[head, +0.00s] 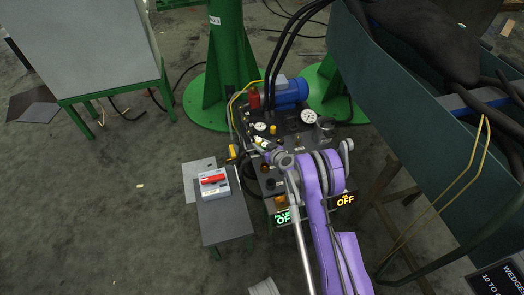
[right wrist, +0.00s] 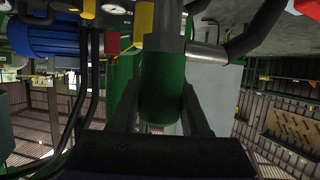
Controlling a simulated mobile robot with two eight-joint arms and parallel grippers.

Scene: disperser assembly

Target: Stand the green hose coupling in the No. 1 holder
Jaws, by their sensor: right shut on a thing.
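The green hose coupling (right wrist: 162,106) is a green cylinder seen close up in the right wrist view, with a grey part (right wrist: 163,45) at its far end. My right gripper (right wrist: 160,85) is shut on it, one dark finger on each side. In the head view my purple right arm reaches from the bottom to the dark equipment panel (head: 289,143). The gripper and coupling are too small and hidden there to make out. I cannot pick out the No. 1 holder for certain. My left gripper is not in view.
Gauges (head: 308,117), a blue motor (head: 291,92) and a red cylinder (head: 254,97) crowd the panel. A small grey table (head: 225,222) holds a white case with a red object (head: 212,179). A green column (head: 214,65) stands behind.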

